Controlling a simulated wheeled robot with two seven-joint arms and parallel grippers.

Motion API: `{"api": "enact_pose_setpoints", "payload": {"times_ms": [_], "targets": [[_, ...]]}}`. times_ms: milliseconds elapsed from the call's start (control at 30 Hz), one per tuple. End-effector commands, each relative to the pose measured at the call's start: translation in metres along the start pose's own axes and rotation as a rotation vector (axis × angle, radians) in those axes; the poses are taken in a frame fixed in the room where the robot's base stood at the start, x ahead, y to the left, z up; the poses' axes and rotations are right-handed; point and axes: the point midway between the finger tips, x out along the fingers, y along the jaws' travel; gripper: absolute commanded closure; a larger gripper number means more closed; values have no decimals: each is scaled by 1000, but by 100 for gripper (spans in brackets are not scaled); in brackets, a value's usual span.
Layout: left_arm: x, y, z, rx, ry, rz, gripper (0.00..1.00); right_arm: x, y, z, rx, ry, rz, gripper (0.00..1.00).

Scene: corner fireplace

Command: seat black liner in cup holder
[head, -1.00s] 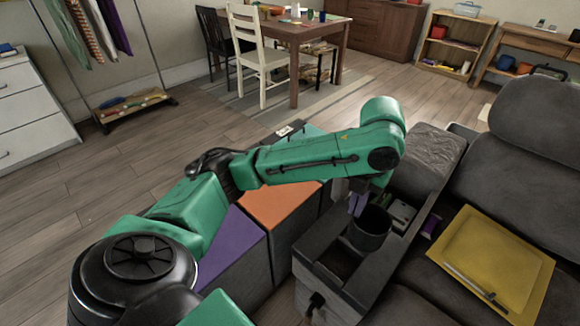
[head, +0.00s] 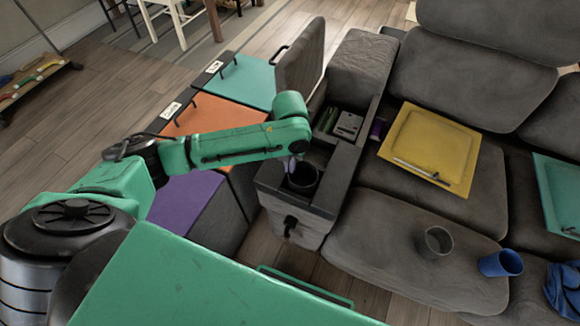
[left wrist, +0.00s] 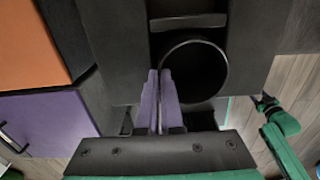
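The black liner (head: 303,180) is a dark round cup, standing upright at the near end of the grey sofa console (head: 345,160). The left wrist view shows its round rim and dark inside (left wrist: 200,75) over the console's recess. How deep it sits is hard to tell. My left gripper (left wrist: 160,78) has its two purple fingers close together on the liner's left wall, one on each side of the rim. The head view shows this gripper (head: 292,165) partly hidden by its own arm. A green and black arm part, apparently my right one, shows in the left wrist view; its fingers are not clear.
Purple, orange and teal-topped boxes (head: 235,80) stand left of the console. Small items lie in the console's rear tray (head: 347,125).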

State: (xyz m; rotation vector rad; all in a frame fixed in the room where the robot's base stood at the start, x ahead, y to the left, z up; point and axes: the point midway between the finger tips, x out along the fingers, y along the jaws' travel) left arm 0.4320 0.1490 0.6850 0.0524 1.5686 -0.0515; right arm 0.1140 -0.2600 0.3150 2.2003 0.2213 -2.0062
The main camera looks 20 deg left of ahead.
Motion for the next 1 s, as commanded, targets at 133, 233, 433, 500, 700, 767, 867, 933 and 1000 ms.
{"api": "enact_pose_setpoints", "payload": {"times_ms": [133, 233, 433, 500, 700, 767, 867, 933, 1000], "targets": [[6, 0, 0, 0, -2, 0, 100, 1, 0, 0, 0, 0, 0, 50], [5, 0, 0, 0, -2, 0, 100, 1, 0, 0, 0, 0, 0, 50], [8, 0, 0, 0, -1, 0, 67, 1, 0, 0, 0, 0, 0, 50], [8, 0, 0, -1, -1, 0, 67, 1, 0, 0, 1, 0, 0, 50], [8, 0, 0, -1, -1, 0, 67, 1, 0, 0, 0, 1, 0, 50], [6, 0, 0, -1, -2, 0, 67, 1, 0, 0, 0, 1, 0, 50], [-6, 0, 1, -1, -4, -1, 67, -1, 0, 0, 0, 1, -1, 50], [-21, 0, 2, -1, -5, -2, 67, -4, 0, 0, 0, 1, -1, 50], [-41, 0, 2, -1, -6, -1, 67, -6, 0, -1, 0, 1, -1, 50]]}}
